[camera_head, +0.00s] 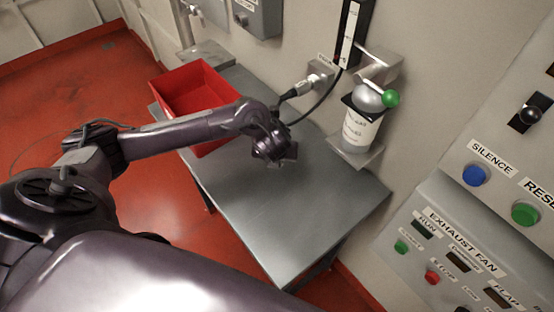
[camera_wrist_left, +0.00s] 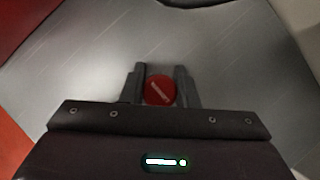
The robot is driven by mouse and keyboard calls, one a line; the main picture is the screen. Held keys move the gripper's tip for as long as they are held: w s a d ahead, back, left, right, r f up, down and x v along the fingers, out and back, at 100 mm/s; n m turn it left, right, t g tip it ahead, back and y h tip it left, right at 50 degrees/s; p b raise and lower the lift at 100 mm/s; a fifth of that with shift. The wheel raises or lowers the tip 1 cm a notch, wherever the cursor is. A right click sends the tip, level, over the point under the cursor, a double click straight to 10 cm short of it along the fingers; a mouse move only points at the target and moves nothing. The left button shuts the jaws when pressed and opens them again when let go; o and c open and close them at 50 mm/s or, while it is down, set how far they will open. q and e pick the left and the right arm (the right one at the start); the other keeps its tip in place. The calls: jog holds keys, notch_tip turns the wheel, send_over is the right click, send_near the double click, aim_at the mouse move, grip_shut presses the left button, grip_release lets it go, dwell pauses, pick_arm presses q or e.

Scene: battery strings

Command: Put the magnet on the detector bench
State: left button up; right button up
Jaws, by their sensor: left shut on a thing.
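In the left wrist view, a round red disc with a pale mark, which looks like the magnet (camera_wrist_left: 160,90), sits between the two fingers of my left gripper (camera_wrist_left: 160,80). The fingers are shut on it. In the head view my left gripper (camera_head: 279,160) is over the grey metal bench (camera_head: 265,215), near its middle. The disc is hidden there by the gripper and wrist. I cannot tell whether the disc touches the bench top. My right gripper is in neither view.
A red bin (camera_head: 178,78) stands on the bench's far left end. A labelled canister (camera_head: 360,125) with a green knob sits on a wall bracket at the right. A black cable (camera_head: 318,112) runs from a wall connector. The bench's front right is bare. A control panel (camera_head: 455,235) is at right.

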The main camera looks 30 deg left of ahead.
pick_arm(q)
notch_tip(320, 180, down, 2)
jog(key=shift+w+f, duration=0.1)
jog(key=shift+f, duration=0.1)
jog(key=o, duration=1)
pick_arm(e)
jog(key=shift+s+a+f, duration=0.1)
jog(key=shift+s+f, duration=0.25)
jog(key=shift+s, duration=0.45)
pick_arm(q)
jog(key=p+v, duration=0.4)
jog(key=v, duration=0.8)
jog(key=shift+p, duration=0.35)
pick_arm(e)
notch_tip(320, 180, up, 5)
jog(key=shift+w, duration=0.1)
